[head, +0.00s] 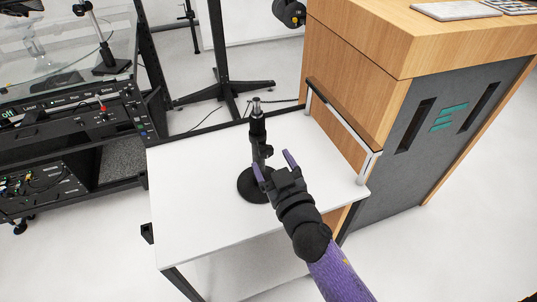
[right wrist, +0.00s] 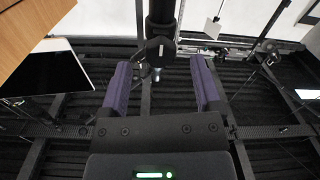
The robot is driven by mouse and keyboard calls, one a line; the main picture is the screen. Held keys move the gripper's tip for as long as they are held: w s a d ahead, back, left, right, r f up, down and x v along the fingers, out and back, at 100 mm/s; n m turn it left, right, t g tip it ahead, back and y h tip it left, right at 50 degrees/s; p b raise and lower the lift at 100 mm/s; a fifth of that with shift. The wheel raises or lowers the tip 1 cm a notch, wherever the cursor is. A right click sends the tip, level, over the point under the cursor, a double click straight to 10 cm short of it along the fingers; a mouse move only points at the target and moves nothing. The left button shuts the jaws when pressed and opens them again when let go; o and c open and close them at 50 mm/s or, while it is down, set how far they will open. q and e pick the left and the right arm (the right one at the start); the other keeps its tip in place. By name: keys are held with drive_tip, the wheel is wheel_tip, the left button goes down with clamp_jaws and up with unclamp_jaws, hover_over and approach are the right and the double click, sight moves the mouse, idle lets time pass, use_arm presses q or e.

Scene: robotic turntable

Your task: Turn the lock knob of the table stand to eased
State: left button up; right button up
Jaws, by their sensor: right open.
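The table stand is a black upright post (head: 258,130) on a round black base (head: 248,186), standing on a white table. In the right wrist view its dark post (right wrist: 163,18) comes down from the top. The lock knob (right wrist: 160,48) is a round dark disc with small light marks, too small to read. My right gripper (head: 273,165) has purple fingers and is open and empty, close beside the post. In the right wrist view the knob lies just beyond and between the two fingertips, apart from both. My left gripper is not in view.
The white table (head: 190,200) is otherwise bare, with free room left of the stand. A metal rail (head: 345,125) runs along its right edge, beside a wooden lectern (head: 385,55). A black equipment rack (head: 85,120) stands at the left.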

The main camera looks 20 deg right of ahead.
drive_tip(key=shift+w, duration=1)
clamp_jaws()
